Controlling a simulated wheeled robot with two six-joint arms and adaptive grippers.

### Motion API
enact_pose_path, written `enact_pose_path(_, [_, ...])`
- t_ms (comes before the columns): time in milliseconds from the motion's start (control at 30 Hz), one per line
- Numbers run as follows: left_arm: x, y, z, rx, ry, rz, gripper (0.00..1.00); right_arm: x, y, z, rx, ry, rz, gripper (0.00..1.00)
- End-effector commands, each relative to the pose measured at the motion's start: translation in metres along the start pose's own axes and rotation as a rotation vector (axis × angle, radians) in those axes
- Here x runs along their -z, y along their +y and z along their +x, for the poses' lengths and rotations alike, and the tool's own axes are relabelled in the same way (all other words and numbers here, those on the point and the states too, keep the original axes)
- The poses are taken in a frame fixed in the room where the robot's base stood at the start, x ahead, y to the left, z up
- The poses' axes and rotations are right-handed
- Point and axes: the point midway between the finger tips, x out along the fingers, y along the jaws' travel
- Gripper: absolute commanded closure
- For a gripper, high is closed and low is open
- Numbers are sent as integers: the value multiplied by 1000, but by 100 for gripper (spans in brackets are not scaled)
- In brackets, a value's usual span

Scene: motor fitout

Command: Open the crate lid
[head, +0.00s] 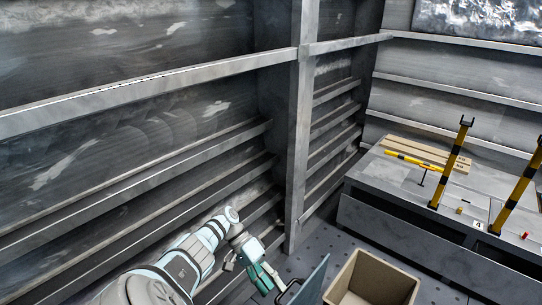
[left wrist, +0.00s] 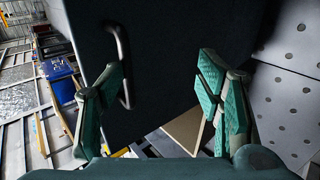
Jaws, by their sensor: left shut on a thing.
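The crate (head: 372,282) is a tan open-topped box at the bottom of the head view, with its inside showing. Its lid (head: 312,283) is a blue-grey panel standing steeply tilted at the crate's left side. In the left wrist view the lid (left wrist: 190,30) is a large dark panel with a metal bar handle (left wrist: 122,65). My left gripper (head: 270,277), with green fingers, is at the handle (head: 288,291) on the lid's outer side. In the left wrist view its fingers (left wrist: 162,72) stand apart, the handle against the left one. My right gripper is not in view.
A ribbed metal wall (head: 140,150) runs close along the left of my arm. A grey workbench (head: 400,220) with yellow-black posts (head: 453,160) and planks (head: 425,152) stands at the right. Perforated floor (head: 330,245) shows between wall and bench.

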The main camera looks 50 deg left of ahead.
Motion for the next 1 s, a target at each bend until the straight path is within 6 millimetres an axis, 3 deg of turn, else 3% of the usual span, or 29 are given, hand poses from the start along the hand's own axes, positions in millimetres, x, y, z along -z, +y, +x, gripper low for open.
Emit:
enact_pose_path(133, [-3,-4,-8,11,-5,-6,70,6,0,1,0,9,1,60])
enact_pose_path(333, [-2,-1,-52,7,0,-3,70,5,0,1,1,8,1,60])
enact_pose_path(467, [-2,1,-71,5,1,-2,70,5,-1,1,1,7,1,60])
enact_pose_path(1000, [-2,3,-75,2,1,2,70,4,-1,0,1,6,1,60])
